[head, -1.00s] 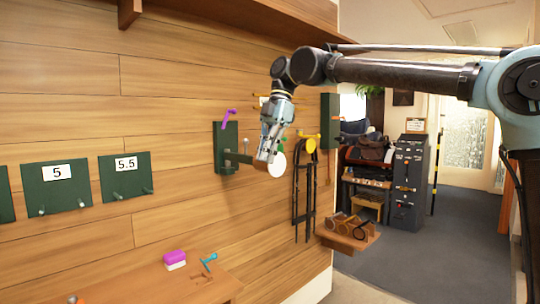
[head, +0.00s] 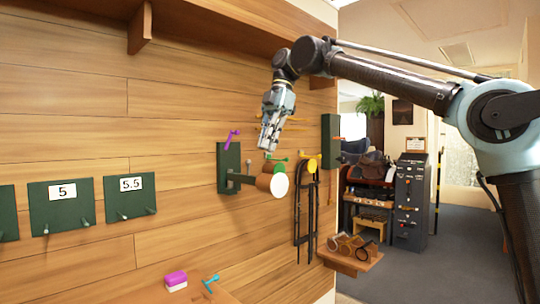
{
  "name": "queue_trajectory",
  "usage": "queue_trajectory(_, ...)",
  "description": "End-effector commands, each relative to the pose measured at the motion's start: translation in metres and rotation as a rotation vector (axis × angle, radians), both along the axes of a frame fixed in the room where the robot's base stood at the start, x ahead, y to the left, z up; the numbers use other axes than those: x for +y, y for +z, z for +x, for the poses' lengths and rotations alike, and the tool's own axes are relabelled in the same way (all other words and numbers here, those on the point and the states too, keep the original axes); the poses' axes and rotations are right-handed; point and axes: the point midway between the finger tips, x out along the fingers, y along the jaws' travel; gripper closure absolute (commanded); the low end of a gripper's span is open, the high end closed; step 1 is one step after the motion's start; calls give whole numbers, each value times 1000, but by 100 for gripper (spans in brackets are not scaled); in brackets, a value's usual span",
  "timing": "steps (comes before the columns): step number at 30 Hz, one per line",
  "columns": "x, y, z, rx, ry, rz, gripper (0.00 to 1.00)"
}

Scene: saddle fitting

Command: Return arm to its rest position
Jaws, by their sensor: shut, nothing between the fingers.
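My gripper (head: 268,146) is shut and empty. It hangs from my arm in front of the wooden wall, pointing down. It is just above a brown roll with a white end face (head: 273,184) on a bracket with a green plate (head: 229,168). A gap between the fingertips and the roll is hard to judge from this view.
A shelf with a bracket (head: 140,28) juts out above. Green plates marked 5 (head: 62,205) and 5.5 (head: 131,196) have pegs. Black straps (head: 306,215) hang right of the roll. A ledge below holds a purple-and-white block (head: 176,280) and a blue T-shaped piece (head: 211,282). Open floor lies right.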

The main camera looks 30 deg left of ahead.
Motion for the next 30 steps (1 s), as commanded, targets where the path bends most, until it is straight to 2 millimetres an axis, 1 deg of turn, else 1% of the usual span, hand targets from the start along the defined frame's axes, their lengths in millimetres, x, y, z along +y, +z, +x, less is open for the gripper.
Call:
queue_trajectory(4, 0, 5, 3, 0, -1, 0, 100)
queue_trajectory(10, -2, 5, 5, -1, -9, -1, 100)
queue_trajectory(11, -4, 5, 8, -1, -17, -3, 100)
queue_trajectory(14, -17, 1, 25, -8, -83, -12, 100)
queue_trajectory(17, -42, -8, 56, -18, -206, -30, 100)
queue_trajectory(18, -55, -13, 71, -23, -267, -39, 100)
queue_trajectory(20, -77, -21, 91, -28, -362, -53, 100)
queue_trajectory(21, -91, -27, 103, -33, -426, -63, 100)
queue_trajectory(23, -114, -36, 121, -38, -521, -76, 100)
queue_trajectory(24, -130, -43, 131, -41, -585, -85, 100)
queue_trajectory(26, -154, -54, 146, -46, -680, -96, 100)
queue_trajectory(27, -170, -61, 155, -48, -744, -106, 100)
queue_trajectory(29, -195, -74, 167, -50, -839, -118, 100)
queue_trajectory(30, -211, -82, 174, -53, -902, -126, 100)
